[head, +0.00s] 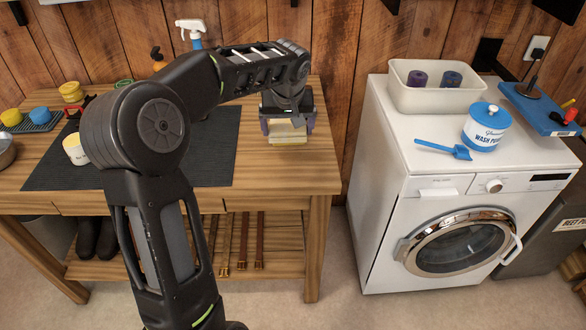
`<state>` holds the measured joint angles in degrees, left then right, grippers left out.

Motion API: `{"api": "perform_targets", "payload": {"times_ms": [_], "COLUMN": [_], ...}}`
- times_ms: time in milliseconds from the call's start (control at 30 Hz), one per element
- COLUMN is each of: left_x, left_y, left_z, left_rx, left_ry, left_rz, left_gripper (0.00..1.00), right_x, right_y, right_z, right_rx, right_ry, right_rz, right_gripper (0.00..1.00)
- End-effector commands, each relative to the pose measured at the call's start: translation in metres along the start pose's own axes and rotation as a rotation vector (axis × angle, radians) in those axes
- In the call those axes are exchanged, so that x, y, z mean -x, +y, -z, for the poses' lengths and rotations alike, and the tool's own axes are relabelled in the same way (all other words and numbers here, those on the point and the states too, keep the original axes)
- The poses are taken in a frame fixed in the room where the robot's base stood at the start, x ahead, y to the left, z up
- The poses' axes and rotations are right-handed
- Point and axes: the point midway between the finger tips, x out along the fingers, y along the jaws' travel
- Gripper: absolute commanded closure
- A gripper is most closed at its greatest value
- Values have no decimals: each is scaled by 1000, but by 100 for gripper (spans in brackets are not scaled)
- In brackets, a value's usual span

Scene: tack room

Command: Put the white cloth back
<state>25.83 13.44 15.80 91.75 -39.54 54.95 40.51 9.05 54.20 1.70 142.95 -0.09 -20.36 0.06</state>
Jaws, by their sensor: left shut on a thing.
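My left arm reaches in over the wooden workbench, and its gripper (287,122) points down near the bench's right end. It is shut on a pale, cream-white folded piece (287,135), which looks like the white cloth. The cloth is small here and partly hidden by the fingers. It is at or just above the bare wood, right of the dark mat (215,165); I cannot tell whether it touches. My right gripper is not in view.
The workbench (316,178) has bare wood at its right end. Left are a cream cup (75,149), yellow and blue lids and a spray bottle (191,33). A washing machine (395,147) carries a white bin (406,97), a blue scoop (445,149) and a wash powder tub (486,128).

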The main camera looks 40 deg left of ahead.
Motion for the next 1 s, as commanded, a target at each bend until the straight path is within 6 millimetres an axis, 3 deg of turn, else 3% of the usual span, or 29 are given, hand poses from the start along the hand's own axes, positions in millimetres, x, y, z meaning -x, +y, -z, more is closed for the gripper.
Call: {"api": "perform_targets", "payload": {"times_ms": [367, 733, 1000], "left_x": [-2, -53, -58], "left_y": [0, 0, 0], "left_z": [-1, -22, -24], "left_rx": [-5, -5, -4], "left_ry": [0, -2, 1], "left_rz": [-3, -2, -2], "left_gripper": [55, 55, 55], "right_x": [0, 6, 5], "right_y": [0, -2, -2], "right_z": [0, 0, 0], "right_rx": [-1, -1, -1], "right_ry": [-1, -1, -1], "right_rz": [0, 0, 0], "right_gripper": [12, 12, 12]}}
